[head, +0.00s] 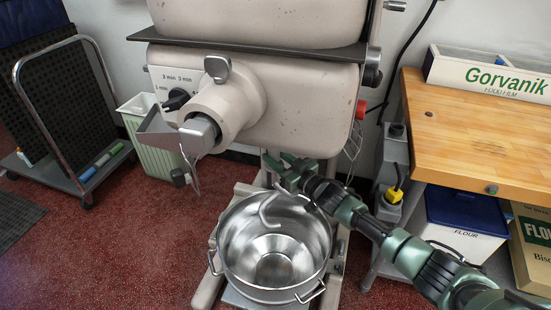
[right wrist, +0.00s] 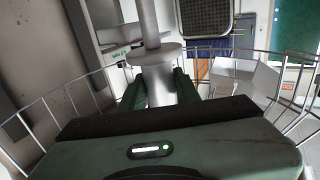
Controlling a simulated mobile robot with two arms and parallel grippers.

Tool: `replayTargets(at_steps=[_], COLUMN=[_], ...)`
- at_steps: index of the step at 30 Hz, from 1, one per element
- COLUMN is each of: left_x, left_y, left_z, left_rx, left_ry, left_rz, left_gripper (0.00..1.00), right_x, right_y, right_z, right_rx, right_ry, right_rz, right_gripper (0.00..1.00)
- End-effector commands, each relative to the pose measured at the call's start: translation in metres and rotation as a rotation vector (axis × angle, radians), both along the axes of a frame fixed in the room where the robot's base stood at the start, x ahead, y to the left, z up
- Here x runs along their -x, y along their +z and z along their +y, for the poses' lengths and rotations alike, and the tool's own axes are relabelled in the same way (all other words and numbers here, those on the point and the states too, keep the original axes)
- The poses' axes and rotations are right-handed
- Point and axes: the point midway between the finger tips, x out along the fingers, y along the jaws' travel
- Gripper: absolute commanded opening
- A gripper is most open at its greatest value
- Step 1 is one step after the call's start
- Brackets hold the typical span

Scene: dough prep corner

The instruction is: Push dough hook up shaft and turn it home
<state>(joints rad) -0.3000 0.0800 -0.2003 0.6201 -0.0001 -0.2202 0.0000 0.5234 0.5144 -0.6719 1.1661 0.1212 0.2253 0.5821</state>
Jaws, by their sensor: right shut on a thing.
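My right gripper (head: 284,170) reaches in from the right, under the mixer head (head: 290,100) and above the steel bowl (head: 328,262). It is shut on the upper part of the dough hook (head: 267,212), whose curved metal end hangs down over the bowl. In the right wrist view the green fingers (right wrist: 158,92) are on both sides of the hook's hub (right wrist: 155,78), below a round flange (right wrist: 155,54). A vertical metal shaft (right wrist: 148,22) rises from the flange. I cannot tell how far the hook is up the shaft. My left gripper is not in view.
A wire guard (right wrist: 268,68) curves around the gripper in the wrist view. The mixer's attachment hub (head: 218,112) juts out at the front. A wooden bench (head: 478,130) stands at right, with a blue-lidded flour bin (head: 462,215) below. Red floor lies open at left.

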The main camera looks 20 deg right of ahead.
Motion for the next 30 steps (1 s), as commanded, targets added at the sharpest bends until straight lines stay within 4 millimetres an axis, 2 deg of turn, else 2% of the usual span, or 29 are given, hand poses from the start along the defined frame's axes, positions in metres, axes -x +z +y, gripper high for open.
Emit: replayTargets(at_steps=[11, 12, 14, 21, 22, 24, 26, 30], left_x=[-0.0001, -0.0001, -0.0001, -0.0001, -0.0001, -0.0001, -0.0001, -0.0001], left_y=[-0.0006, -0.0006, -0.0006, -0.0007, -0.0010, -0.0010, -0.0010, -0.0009], left_z=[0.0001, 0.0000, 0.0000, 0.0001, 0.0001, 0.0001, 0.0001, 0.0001], left_rx=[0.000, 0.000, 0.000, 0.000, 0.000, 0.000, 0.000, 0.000], left_ry=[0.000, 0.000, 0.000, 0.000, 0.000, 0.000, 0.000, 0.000], left_rz=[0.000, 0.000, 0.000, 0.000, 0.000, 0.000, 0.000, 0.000], left_gripper=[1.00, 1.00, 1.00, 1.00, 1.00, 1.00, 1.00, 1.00], right_x=[-0.0007, -0.0007, -0.0006, -0.0001, 0.0013, 0.0013, 0.0010, 0.0006], right_y=[0.0024, 0.0024, 0.0021, 0.0007, -0.0059, -0.0053, -0.0042, -0.0025], right_z=[-0.0002, -0.0002, -0.0003, -0.0003, -0.0011, -0.0009, -0.0008, -0.0006], right_rx=[-0.001, -0.001, -0.001, 0.000, 0.003, 0.003, 0.003, 0.002], right_ry=[0.010, 0.010, 0.010, 0.009, 0.007, 0.007, 0.008, 0.008], right_rz=[-0.003, -0.003, -0.003, 0.000, 0.012, 0.011, 0.009, 0.006], right_gripper=[0.00, 0.43, 0.57, 0.57, 0.66, 0.85, 1.00, 1.00])
